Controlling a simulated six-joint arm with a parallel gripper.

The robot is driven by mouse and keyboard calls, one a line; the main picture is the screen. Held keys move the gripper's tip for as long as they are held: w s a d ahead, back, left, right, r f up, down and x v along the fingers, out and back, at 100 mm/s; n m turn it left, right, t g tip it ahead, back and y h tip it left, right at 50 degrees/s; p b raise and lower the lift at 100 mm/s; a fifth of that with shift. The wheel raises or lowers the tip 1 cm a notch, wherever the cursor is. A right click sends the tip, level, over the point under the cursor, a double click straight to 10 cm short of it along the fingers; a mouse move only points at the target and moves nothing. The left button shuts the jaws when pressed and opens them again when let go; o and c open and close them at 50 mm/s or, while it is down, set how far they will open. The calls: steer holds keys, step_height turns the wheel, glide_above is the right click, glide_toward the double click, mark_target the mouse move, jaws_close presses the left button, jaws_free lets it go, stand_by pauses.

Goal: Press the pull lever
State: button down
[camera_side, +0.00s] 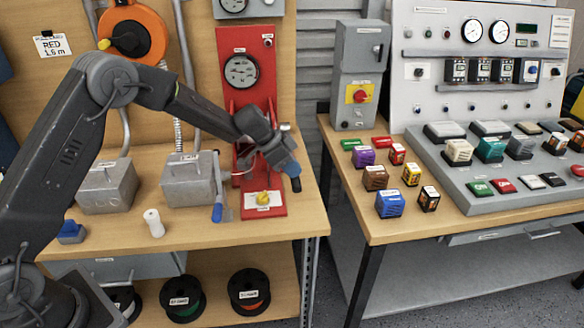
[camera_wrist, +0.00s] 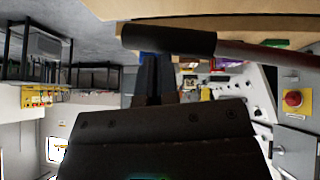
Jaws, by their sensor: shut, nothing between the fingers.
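The pull lever has a thick black grip (camera_wrist: 168,40) on a dark red rod (camera_wrist: 265,52) in the wrist view. In the side view its dark grip (camera_side: 296,184) appears right below my gripper (camera_side: 289,167), in front of the red press stand (camera_side: 236,110). My gripper's dark fingers (camera_wrist: 155,62) are shut together and empty. Their tips meet the near edge of the grip in the wrist view; I cannot tell whether they touch it. In the side view my wrist hides most of the lever rod and part of the stand.
Grey boxes (camera_side: 188,180) stand left of the stand; one has a blue-gripped handle (camera_side: 217,213). A white spool (camera_side: 154,223) and a blue block (camera_side: 71,232) lie on the bench. A gap separates it from the right table (camera_side: 385,228), which holds small coloured blocks and a control panel.

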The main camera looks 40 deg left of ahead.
steer(key=r, duration=0.5)
steer(key=shift+s+d, duration=0.25)
steer(key=shift+d, duration=0.15)
steer(key=s+d+v, duration=0.1)
steer(key=v, duration=0.7)
steer(key=shift+s+r, duration=0.25)
steer(key=shift+s, duration=0.05)
steer(key=s+r+n+y, duration=0.25)
steer(key=s+r, duration=0.25)
steer(key=s, duration=0.6)
steer(key=s+r+n+y, duration=0.1)
steer(key=s+r+n, duration=0.25)
steer(key=s, duration=0.85)
steer(key=s+a+f+n+t+y, duration=0.1)
steer(key=s+n+y, duration=0.1)
steer(key=s, duration=0.7)
steer(key=shift+s+a+f+n+t, duration=0.2)
steer(key=shift+s+a+n+t, duration=0.1)
steer(key=shift+s, duration=0.05)
